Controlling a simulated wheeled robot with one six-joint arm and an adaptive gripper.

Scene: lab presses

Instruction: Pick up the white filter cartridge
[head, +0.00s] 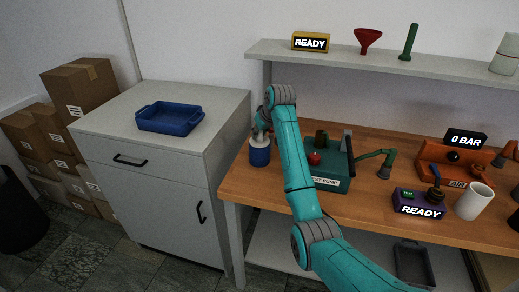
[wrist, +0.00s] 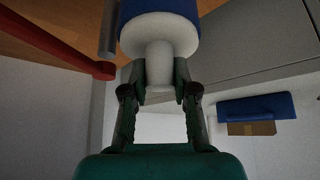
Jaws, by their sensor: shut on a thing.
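The white filter cartridge (head: 260,143) is near the left end of the wooden bench. It has a white top and a wide blue band (head: 260,156). In the wrist view its white neck (wrist: 159,66) sits between the two fingers, with the white shoulder and blue band beyond. My gripper (head: 263,130) is above the cartridge, shut on its neck; both fingertips show in the wrist view (wrist: 160,84). The cartridge looks upright. I cannot tell whether its base touches the bench.
A green test pump (head: 328,170) stands right of the cartridge on the bench (head: 285,194). A grey cabinet (head: 215,101) with a blue tray (head: 169,129) stands left. A shelf (head: 380,62) with a funnel hangs above. A purple READY unit (head: 418,203) and white cup (head: 474,201) stand right.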

